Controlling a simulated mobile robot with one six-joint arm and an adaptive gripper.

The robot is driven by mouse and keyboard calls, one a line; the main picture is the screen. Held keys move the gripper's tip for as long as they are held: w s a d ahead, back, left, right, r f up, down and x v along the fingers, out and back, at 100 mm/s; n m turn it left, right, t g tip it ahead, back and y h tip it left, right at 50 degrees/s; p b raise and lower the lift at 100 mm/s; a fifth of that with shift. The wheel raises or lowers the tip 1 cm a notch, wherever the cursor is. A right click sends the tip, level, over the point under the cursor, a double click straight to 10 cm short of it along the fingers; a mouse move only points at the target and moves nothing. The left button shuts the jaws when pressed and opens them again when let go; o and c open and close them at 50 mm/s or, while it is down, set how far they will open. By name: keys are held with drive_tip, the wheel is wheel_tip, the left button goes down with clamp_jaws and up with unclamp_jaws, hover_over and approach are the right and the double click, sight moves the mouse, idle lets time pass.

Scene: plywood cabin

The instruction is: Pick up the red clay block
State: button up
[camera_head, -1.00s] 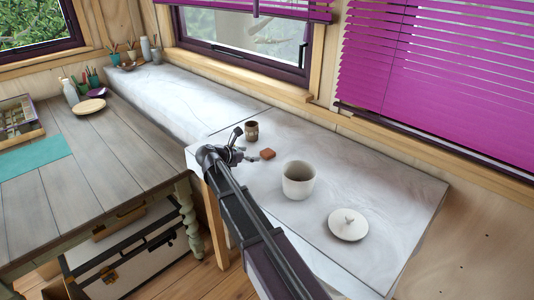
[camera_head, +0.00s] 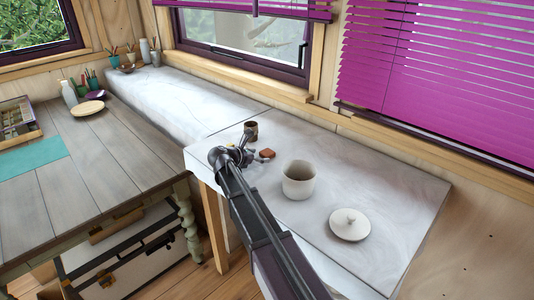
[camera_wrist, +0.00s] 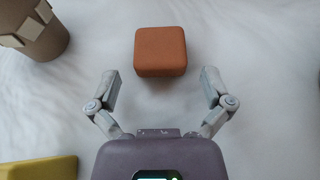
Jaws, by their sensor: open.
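The red clay block (camera_head: 267,153) lies on the white marble-like counter (camera_head: 390,190). In the wrist view the block (camera_wrist: 160,51) is an orange-red rounded square, centred just beyond my fingertips. My gripper (camera_wrist: 160,80) is open and empty, with one finger to the left of the block's line and one to the right. The block is not between the fingers; its near edge lies around the level of the fingertips. In the head view my gripper (camera_head: 250,150) is just left of the block, low over the counter, and partly hidden by my arm.
A brown cup (camera_head: 251,130) stands behind the block; it shows at the upper left in the wrist view (camera_wrist: 30,25). A yellow piece (camera_wrist: 40,169) lies at lower left there. A white pot (camera_head: 299,181) and a lid (camera_head: 350,224) stand to the right.

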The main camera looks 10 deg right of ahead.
drive_tip(key=shift+c, duration=0.2)
drive_tip(key=c, duration=1.2)
drive_tip(key=shift+r, duration=0.15)
drive_tip(key=shift+c, duration=0.2)
wheel_tip(320, 180, up, 10)
drive_tip(key=p, duration=1)
drive_tip(key=shift+s, duration=0.1)
